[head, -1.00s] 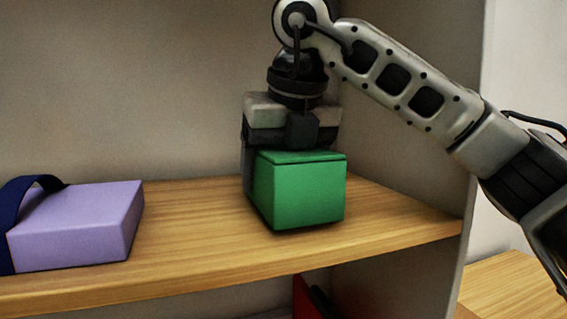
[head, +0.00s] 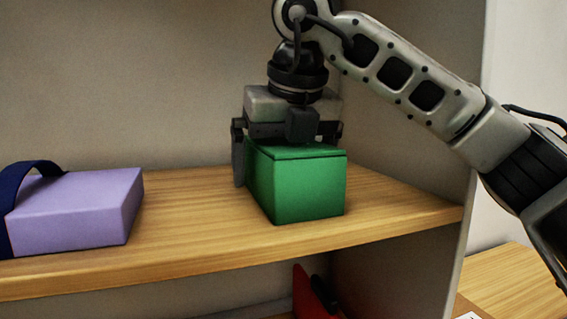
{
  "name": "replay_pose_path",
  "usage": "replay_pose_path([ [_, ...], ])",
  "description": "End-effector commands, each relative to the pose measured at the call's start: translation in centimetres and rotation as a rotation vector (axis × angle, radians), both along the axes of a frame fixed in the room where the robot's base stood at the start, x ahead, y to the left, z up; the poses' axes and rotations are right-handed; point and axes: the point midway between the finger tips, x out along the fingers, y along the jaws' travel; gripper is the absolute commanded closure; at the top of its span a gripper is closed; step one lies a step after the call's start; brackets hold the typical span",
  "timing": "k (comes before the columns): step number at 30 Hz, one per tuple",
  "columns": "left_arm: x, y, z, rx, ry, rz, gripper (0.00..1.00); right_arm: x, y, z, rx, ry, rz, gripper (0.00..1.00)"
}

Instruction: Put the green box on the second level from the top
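The green box (head: 309,190) sits upright on a wooden shelf board (head: 190,220), toward its right side. My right gripper (head: 290,150) is above and behind the box, pointing down. Its fingers are spread wide. The left-hand finger stands just beside the box's left side with a small gap. The other finger is mostly hidden behind the box. My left gripper is out of view.
A purple box (head: 75,212) with a dark blue strap (head: 25,180) is at the left of the same shelf. Bare board lies between the boxes. A side panel (head: 425,120) bounds the shelf at right. A red object (head: 312,295) is on a level below.

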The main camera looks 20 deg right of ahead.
Motion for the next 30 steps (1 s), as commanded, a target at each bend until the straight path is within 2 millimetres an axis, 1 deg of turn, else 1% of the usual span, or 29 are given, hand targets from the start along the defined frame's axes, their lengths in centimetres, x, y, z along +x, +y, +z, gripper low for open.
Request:
replay_pose_path([
  [12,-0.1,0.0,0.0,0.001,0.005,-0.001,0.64,0.0,0.0,0.0,0.0,0.001,0.0,0.0],
  [13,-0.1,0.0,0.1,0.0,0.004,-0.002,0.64,-0.1,0.0,0.4,0.0,-0.002,0.0,0.0],
  [17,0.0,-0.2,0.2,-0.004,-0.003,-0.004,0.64,-1.0,0.0,2.5,0.002,-0.005,0.0,0.0],
  [24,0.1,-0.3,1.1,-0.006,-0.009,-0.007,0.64,-3.4,-0.2,8.3,0.0,-0.008,-0.004,0.0],
  [30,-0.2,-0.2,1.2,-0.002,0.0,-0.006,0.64,-5.0,-0.2,12.3,0.0,-0.004,-0.001,0.0],
])
